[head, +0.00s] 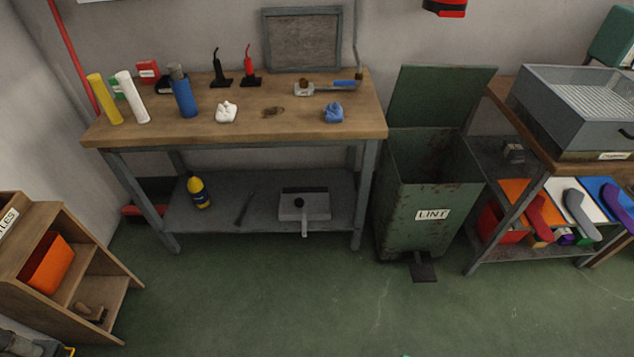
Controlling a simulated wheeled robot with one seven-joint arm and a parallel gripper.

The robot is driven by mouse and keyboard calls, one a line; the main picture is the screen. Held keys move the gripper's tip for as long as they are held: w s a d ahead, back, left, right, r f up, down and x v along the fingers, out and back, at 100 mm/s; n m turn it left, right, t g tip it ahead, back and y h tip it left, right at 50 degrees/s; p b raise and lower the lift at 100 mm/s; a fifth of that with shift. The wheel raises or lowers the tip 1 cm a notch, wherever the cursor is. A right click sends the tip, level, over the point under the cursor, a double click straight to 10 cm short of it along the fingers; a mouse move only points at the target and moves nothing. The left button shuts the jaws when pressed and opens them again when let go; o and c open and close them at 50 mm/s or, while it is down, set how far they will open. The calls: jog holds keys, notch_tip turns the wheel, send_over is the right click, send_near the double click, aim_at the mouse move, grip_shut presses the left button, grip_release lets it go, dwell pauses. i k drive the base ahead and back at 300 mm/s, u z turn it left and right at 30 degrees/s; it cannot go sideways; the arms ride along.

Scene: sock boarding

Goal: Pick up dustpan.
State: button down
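A grey, flat, square pan that looks like the dustpan (318,203) lies on the lower shelf (225,214) of the workbench, right of the middle. Its short pale handle points forward over the shelf's front edge. A small dark round spot or knob shows near its middle. The bench top is above it, and the space in front of it is open.
A yellow bottle (198,193) and a thin dark tool (244,208) share the lower shelf. Bench legs flank it. An open green lint bin (428,190) with a pedal (422,268) stands right. A wooden cubby (82,262) stands left. The green floor in front is clear.

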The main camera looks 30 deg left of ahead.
aim_at(316, 206)
jog(key=u, duration=1.3)
